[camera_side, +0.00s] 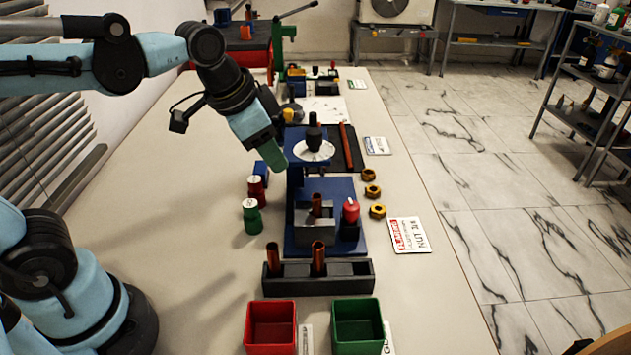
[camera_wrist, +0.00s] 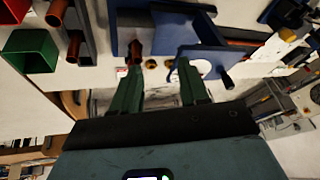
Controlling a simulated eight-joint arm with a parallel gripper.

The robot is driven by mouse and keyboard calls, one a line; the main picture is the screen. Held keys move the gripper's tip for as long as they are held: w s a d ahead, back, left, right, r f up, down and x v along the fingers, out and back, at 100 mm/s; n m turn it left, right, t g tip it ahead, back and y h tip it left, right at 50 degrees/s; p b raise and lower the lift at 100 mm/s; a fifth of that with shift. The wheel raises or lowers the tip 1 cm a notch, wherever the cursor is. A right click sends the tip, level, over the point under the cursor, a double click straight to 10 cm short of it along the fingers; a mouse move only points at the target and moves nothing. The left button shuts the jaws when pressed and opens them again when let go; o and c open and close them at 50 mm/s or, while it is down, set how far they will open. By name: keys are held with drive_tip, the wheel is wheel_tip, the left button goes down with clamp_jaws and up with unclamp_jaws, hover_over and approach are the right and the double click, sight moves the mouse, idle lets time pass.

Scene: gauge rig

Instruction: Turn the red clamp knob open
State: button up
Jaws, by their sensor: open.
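The red clamp knob (camera_side: 351,210) stands at the right side of a grey clamp block (camera_side: 316,232) on the blue rig base (camera_side: 335,189) in the side view. A copper tube (camera_side: 316,204) stands upright in the clamp. My gripper (camera_side: 281,163) is above and to the left of the rig, near the white dial disc (camera_side: 313,150), apart from the knob. In the wrist view my gripper (camera_wrist: 159,66) shows two spread green fingers with nothing held between them. I cannot clearly pick out the knob in the wrist view.
A dark rack (camera_side: 345,277) with copper tubes stands in front of the rig, before a red bin (camera_side: 270,325) and a green bin (camera_side: 357,325). Red and green cans (camera_side: 252,216) stand left of the rig. Brass nuts (camera_side: 377,211) lie right. Table left of the cans is clear.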

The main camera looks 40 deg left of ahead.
drive_tip(key=w+d+r+m+g, duration=0.2)
drive_tip(key=w+d+m+g, duration=0.1)
drive_tip(key=w+d+m, duration=0.25)
drive_tip(key=m+g, duration=0.2)
drive_tip(key=m, duration=0.4)
approach(352, 205)
wheel_tip(352, 205, down, 9)
drive_tip(key=shift+d+r, duration=0.1)
drive_tip(key=shift+d, duration=0.05)
drive_tip(key=c, duration=0.8)
drive_tip(key=shift+o, duration=0.2)
